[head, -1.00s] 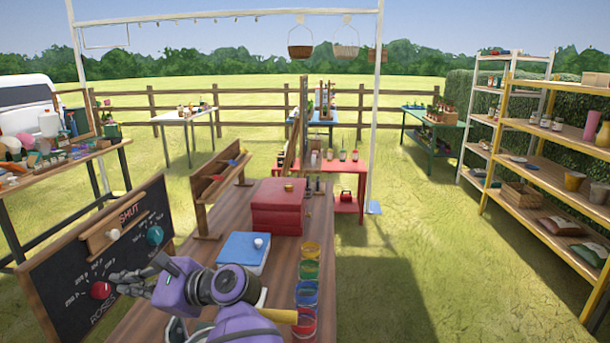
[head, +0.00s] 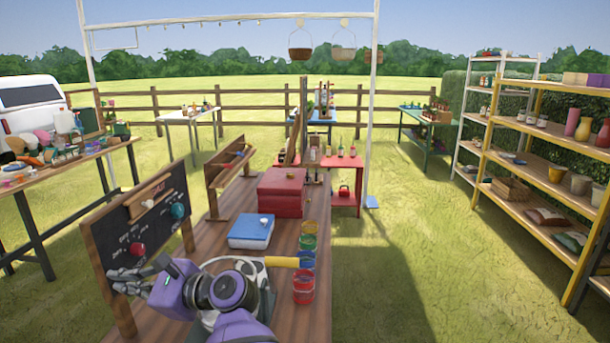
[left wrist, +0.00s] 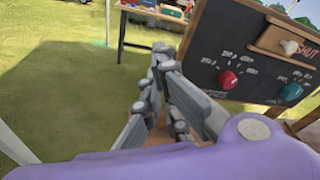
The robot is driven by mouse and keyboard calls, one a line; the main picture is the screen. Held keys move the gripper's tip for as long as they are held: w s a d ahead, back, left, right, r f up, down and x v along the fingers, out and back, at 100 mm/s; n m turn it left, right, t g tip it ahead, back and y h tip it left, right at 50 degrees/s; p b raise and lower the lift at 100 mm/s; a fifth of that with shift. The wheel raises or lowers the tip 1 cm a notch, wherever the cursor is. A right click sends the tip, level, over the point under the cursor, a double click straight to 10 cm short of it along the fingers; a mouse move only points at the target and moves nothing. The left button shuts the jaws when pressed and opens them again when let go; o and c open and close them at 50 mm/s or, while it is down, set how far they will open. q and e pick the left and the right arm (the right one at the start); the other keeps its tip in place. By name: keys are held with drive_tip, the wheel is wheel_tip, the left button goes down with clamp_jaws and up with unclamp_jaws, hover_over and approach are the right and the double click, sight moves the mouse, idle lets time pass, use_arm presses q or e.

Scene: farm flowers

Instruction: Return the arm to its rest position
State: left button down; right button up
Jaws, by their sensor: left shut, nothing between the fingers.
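My left gripper (head: 130,280) is at the lower left of the head view, in front of the lower part of the chalkboard (head: 115,236). Its purple wrist and forearm reach in from the bottom. In the left wrist view the left gripper (left wrist: 160,52) has its grey fingers together with nothing between them. The chalkboard also shows in the left wrist view (left wrist: 225,45), beyond and to the right of the fingers. It carries a red knob (head: 137,250), a teal knob (head: 178,211) and a wooden slider with a pale knob. My right gripper is not in view.
The wooden table (head: 205,255) holds a blue-lidded box (head: 251,232), a red box (head: 283,195), a wooden rack (head: 228,177) and a row of coloured cups (head: 303,287). Shelves (head: 545,130) stand on the right. Open grass (head: 400,260) lies between table and shelves.

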use_arm(q)
drive_tip(key=s+d+f+n+t+h+p, duration=0.2)
drive_tip(key=s+d+f+n+t+h, duration=0.6)
drive_tip(key=n, duration=0.5)
drive_tip(key=s+d+f+n+t+h+p, duration=0.2)
drive_tip(key=s+d+f+n+t+h, duration=0.3)
drive_tip(key=f+n, duration=0.6)
drive_tip(key=s+d+f+m+g+h, duration=0.1)
drive_tip(key=s+f+m+g, duration=0.3)
drive_tip(key=s+f, duration=0.4)
drive_tip(key=s+d+f+m+g+h+p, duration=0.1)
drive_tip(key=s+f+m+g, duration=0.3)
drive_tip(key=s+f, duration=0.4)
drive_tip(key=s+m+h, duration=0.1)
drive_tip(key=s, duration=0.6)
drive_tip(key=shift+s+f, duration=0.2)
drive_tip(key=shift+s, duration=0.1)
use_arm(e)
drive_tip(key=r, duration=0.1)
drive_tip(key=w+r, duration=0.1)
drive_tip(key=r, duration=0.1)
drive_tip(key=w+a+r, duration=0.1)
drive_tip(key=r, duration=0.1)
use_arm(q)
drive_tip(key=shift+d, duration=0.1)
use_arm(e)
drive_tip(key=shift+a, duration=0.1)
